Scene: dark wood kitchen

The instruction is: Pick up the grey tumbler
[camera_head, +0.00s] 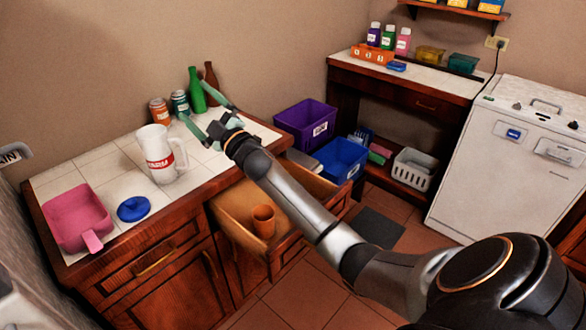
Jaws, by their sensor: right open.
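I cannot make out a grey tumbler in the head view. An orange-brown tumbler (263,221) stands in the open drawer below the counter. A white mug-like pitcher with a red label and a handle (157,153) stands upright on the tiled counter. My right gripper (192,99) is over the back of the counter, its two green fingers spread apart with nothing seen between them. It is to the right of the pitcher, in front of the bottles. My left gripper is not in view.
A green bottle (196,90), a brown bottle (211,82) and two cans (160,112) stand at the counter's back. A pink dustpan-like tray (78,216) and blue disc (133,208) lie at front left. The open drawer (228,203) juts out.

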